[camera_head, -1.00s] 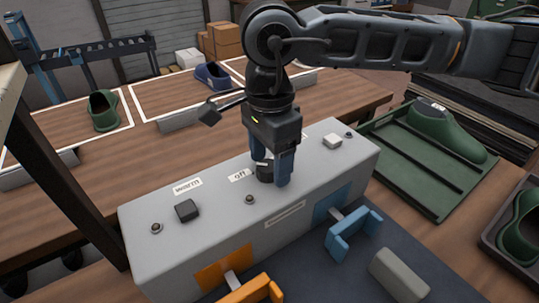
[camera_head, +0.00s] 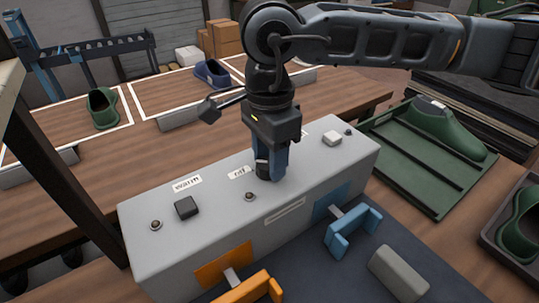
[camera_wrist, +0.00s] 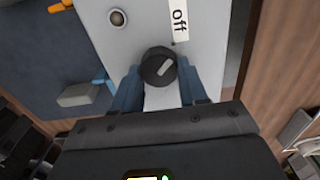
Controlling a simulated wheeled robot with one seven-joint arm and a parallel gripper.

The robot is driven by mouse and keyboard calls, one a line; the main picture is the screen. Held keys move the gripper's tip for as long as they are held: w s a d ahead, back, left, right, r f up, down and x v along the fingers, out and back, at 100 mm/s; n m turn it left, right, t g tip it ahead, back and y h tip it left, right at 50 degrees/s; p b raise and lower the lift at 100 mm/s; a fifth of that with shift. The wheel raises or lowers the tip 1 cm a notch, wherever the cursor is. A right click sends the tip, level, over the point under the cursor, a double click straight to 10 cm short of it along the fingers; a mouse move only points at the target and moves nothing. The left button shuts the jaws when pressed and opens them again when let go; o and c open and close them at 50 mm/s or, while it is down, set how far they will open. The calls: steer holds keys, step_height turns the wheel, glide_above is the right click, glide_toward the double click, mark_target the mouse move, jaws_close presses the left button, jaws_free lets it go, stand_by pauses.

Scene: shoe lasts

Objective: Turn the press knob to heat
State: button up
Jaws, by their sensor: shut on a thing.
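The press is a long grey box (camera_head: 330,170) with labels on its top. The round black knob (camera_wrist: 152,60) shows in the wrist view between my blue fingers, its pale pointer mark slanting towards the upper right. The "off" label (camera_wrist: 180,20) is beyond it, and it also shows in the head view (camera_head: 238,172). The "warm" label (camera_head: 187,184) is further left. No heat label can be read. My gripper (camera_head: 269,172) points down and is shut on the knob, which it mostly hides in the head view.
A black square block (camera_head: 187,208) and a white block (camera_head: 332,139) sit on the box top. Orange (camera_head: 250,290) and blue (camera_head: 353,233) clamp-like parts stand at its front. A green tray (camera_head: 410,165) with a green last is at the right.

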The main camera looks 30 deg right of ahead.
steer(key=shift+f+m+b, duration=0.15)
steer(key=shift+m+b, duration=0.15)
steer(key=shift+b, duration=0.15)
steer(key=m+b, duration=0.1)
steer(key=b, duration=0.1)
steer(key=m+b, duration=0.1)
steer(key=b, duration=0.1)
steer(key=shift+f+m+b, duration=0.25)
steer(key=shift+m+b, duration=0.05)
steer(key=m+b, duration=0.5)
steer(key=b, duration=0.2)
steer(key=shift+s+m, duration=0.15)
steer(key=shift+m, duration=0.15)
steer(key=m+b, duration=0.5)
steer(key=b, duration=0.1)
steer(key=shift+a+r, duration=0.15)
steer(key=shift+a+r+m+b, duration=0.1)
steer(key=shift+r+m+b, duration=0.1)
steer(key=shift+m+b, duration=1.65)
steer(key=shift+m, duration=0.35)
steer(key=shift+r, duration=0.1)
steer(key=o, duration=1.1)
steer(key=shift+s, duration=0.1)
steer(key=shift+c, duration=0.2)
